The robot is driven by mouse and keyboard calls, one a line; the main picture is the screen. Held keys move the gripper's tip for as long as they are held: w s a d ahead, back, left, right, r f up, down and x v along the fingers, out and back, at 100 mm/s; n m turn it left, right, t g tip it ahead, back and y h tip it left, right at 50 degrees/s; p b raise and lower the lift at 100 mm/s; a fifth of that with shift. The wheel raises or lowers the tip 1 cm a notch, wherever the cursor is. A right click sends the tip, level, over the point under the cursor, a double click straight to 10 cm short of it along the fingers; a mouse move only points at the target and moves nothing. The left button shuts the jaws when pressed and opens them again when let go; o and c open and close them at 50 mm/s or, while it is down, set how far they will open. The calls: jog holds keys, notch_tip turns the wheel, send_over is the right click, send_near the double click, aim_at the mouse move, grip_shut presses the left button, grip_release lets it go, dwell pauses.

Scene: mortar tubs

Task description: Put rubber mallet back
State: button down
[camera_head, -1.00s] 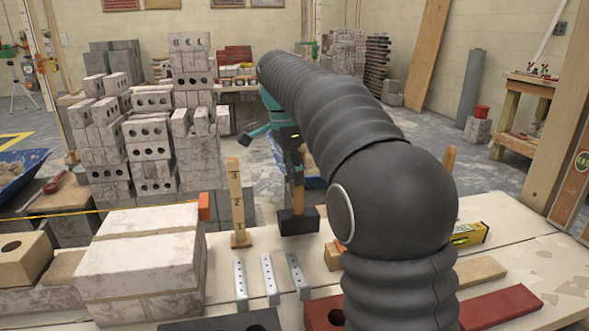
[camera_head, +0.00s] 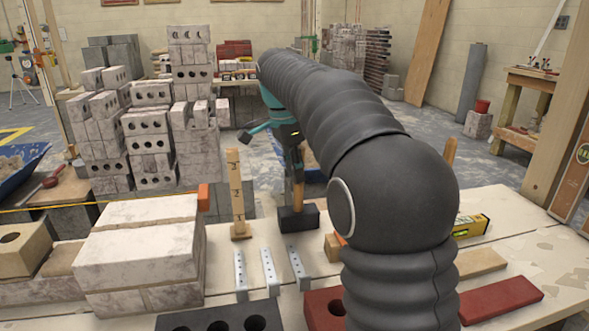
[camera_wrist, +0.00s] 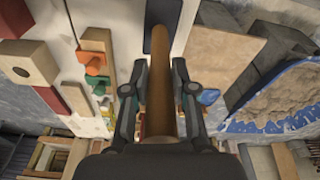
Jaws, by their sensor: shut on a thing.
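The rubber mallet has a black block head (camera_head: 299,218) and a wooden handle (camera_head: 298,194). It is upright, head down, at the far edge of the pale work table (camera_head: 210,262). I cannot tell whether the head touches the table. My gripper (camera_head: 295,172) is shut on the upper handle from above. In the wrist view the handle (camera_wrist: 160,75) runs between both fingers of my gripper (camera_wrist: 160,92), with the dark head (camera_wrist: 163,12) at the top edge. My dark arm hides part of the table to the right of the mallet.
A numbered wooden post (camera_head: 237,195) stands just left of the mallet. Metal straps (camera_head: 269,272) lie in front, and a block wall (camera_head: 145,250) is at left. A yellow level (camera_head: 470,226) and a red bar (camera_head: 500,300) lie at right. A blue mortar tub (camera_wrist: 285,100) is beyond the table.

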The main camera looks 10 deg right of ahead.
jog(key=shift+f, duration=0.3)
jog(key=c, duration=0.9)
grip_release()
jog(key=shift+o, duration=0.2)
